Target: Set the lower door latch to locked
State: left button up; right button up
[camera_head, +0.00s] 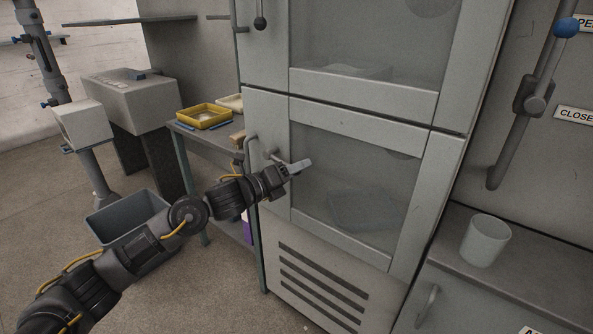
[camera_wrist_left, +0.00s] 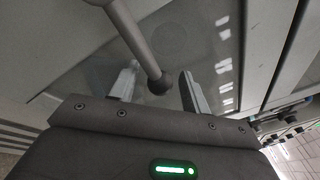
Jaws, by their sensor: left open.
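The lower door (camera_head: 345,180) of the grey cabinet is closed, with a dark window. Its latch lever (camera_head: 271,154) sits at the door's left edge and is partly hidden by my left gripper (camera_head: 301,167). In the left wrist view the lever is a grey rod (camera_wrist_left: 136,38) ending in a dark ball (camera_wrist_left: 159,84). The ball appears between the two spread fingers of my left gripper (camera_wrist_left: 160,88). I cannot tell whether either finger touches it. My right gripper is out of view.
The upper door's latch (camera_head: 260,21) hangs down above. A side table with a yellow tray (camera_head: 204,116) and a grey bin (camera_head: 127,215) stand left of the cabinet. A cup (camera_head: 485,240) stands on the right counter, below a large blue-knobbed lever (camera_head: 548,75).

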pick_arm(q)
grip_shut()
dwell(0.4)
jog(key=shift+f, duration=0.1)
